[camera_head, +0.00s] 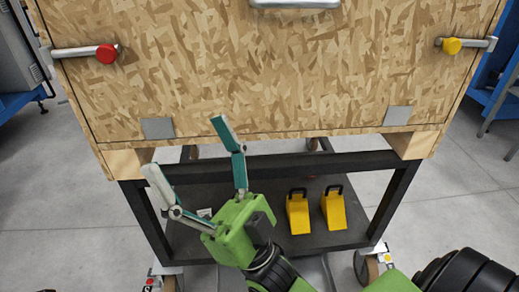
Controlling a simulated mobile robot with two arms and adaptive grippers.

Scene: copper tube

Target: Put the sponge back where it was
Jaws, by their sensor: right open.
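I see no sponge in the head view. My right gripper (185,146), green with two long grey and teal fingers, is open. Nothing shows between its fingers. It is in front of the lower left part of a large wooden crate (270,75), and its fingertips overlap the crate's lower edge in the picture. I cannot tell whether they touch it. My left gripper is not in view.
The crate has a red-knobbed handle (106,53) and a yellow-knobbed handle (452,46). It rests on a dark wheeled cart (345,239). Two yellow wedges (298,215) (334,211) stand on its lower shelf. Grey floor (455,200) is clear at right.

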